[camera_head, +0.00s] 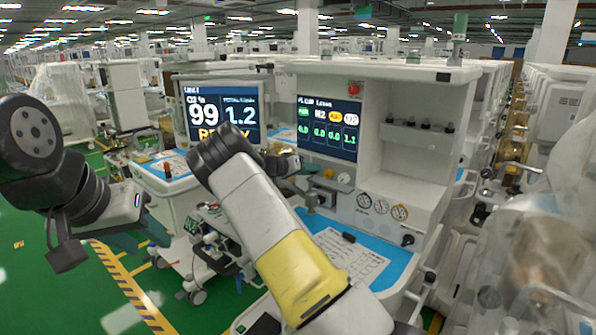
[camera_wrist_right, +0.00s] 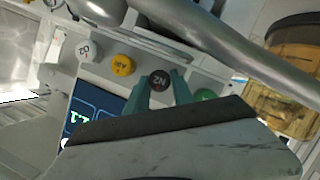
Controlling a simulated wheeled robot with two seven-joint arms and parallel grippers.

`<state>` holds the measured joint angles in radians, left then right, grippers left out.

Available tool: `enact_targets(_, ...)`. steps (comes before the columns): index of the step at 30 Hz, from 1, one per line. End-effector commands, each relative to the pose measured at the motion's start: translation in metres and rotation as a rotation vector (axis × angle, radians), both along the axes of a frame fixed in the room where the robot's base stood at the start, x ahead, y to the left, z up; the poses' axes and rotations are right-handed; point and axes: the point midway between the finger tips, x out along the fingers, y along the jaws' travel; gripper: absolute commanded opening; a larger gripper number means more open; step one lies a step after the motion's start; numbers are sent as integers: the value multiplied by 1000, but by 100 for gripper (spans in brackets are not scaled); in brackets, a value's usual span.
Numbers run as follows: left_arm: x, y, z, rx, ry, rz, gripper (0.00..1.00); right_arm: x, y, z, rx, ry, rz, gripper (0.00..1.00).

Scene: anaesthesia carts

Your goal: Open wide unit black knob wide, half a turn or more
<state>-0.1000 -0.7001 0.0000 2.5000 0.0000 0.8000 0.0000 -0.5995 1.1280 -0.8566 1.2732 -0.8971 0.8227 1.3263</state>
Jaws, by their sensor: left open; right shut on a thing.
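The wide unit (camera_head: 375,85) is the white cart at the centre right of the head view, with a dark flow screen (camera_head: 329,127). In the right wrist view, its black knob (camera_wrist_right: 159,81), marked N2, sits between a yellow knob (camera_wrist_right: 123,65) and a green knob (camera_wrist_right: 206,95). My right gripper (camera_wrist_right: 161,92) is shut on the black knob, one teal finger on each side. In the head view my right forearm and wrist hide the black knob. My left gripper (camera_head: 142,240) is open and empty at the left, away from the wide unit.
A white knob (camera_wrist_right: 88,51) sits beyond the yellow one. A metal bar (camera_wrist_right: 215,50) and an amber canister (camera_wrist_right: 295,85) are close to the right hand. A smaller cart with a monitor (camera_head: 222,108) stands left. A blue worktop (camera_head: 395,258) lies below the knobs.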

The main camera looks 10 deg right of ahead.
Motion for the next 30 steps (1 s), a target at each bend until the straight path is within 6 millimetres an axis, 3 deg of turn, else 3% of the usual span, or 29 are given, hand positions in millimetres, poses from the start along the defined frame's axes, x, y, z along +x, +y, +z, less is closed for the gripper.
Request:
enact_targets(15, 0, 0, 0, 0, 0, 0, 41, 2, 2, -3, -226, 289, 1, 0)
enact_targets(30, 0, 0, 0, 0, 0, 0, 41, 2, 2, -3, -303, 389, 2, 0)
